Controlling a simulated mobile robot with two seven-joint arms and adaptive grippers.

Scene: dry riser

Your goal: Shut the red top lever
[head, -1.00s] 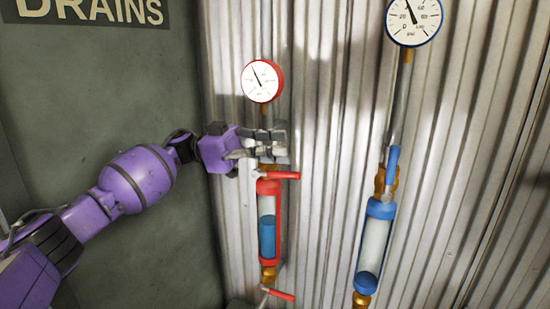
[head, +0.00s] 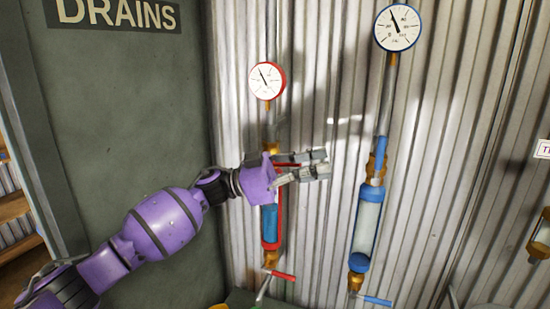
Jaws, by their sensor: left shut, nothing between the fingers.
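The red top lever (head: 289,164) sits at the top of the red-framed sight glass (head: 270,224) and points to the right, across the pipe. My left gripper (head: 322,164) is in front of it, with its fingers pointing right. The fingers are shut with nothing held, and they and the purple palm hide much of the lever and its valve. I cannot tell whether they touch the lever. A red lower lever (head: 284,276) sticks out to the right below the glass. My right gripper is out of view.
A red-rimmed gauge (head: 267,80) is above the red line. To the right stand a blue sight glass (head: 367,220), a blue-rimmed gauge (head: 397,28) and a blue lower lever (head: 377,301). A corrugated wall (head: 455,150) is behind.

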